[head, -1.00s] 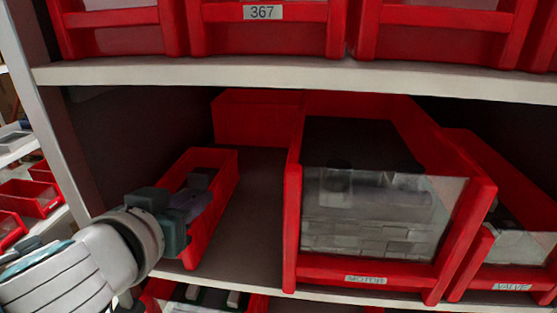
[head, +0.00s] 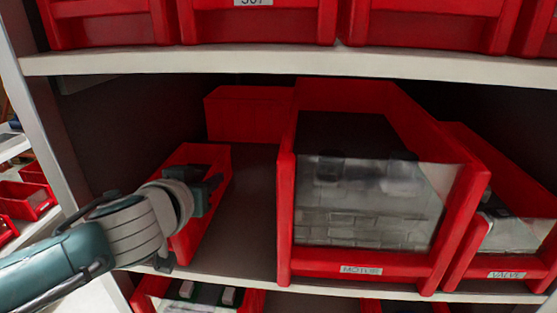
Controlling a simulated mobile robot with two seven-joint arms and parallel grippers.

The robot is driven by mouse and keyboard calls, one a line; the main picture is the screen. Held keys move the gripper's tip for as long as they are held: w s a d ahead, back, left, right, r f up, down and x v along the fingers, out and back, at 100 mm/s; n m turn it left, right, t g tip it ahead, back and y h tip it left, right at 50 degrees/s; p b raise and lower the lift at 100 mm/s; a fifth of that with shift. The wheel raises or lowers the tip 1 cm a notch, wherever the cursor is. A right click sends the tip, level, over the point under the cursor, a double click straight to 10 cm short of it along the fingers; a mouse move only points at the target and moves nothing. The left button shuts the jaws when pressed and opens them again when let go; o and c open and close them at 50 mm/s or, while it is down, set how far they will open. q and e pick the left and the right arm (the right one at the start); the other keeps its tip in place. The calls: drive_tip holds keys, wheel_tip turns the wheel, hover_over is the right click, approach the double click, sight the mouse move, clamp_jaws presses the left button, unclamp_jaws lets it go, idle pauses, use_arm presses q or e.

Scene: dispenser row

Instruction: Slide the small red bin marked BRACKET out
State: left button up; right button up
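A small narrow red bin (head: 194,238) stands at the left end of the middle shelf. Its front face and any label are hidden behind my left arm and gripper, so I cannot read BRACKET on it. My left gripper (head: 209,194) is at the front of this bin, with dark finger parts over its opening and front. I cannot tell whether the fingers touch the bin or how far apart they are. My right gripper is not in view.
A large red bin marked MOTOR (head: 362,270) stands to the right, with a bare strip of shelf (head: 250,215) between. A bin marked VALVE (head: 507,274) is beyond it. Another red bin (head: 247,113) sits behind. The upper shelf (head: 300,61) runs overhead.

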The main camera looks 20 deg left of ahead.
use_arm(q)
drive_tip(key=shift+w+a+f, duration=0.1)
drive_tip(key=shift+w, duration=0.2)
clamp_jaws()
idle(1.4)
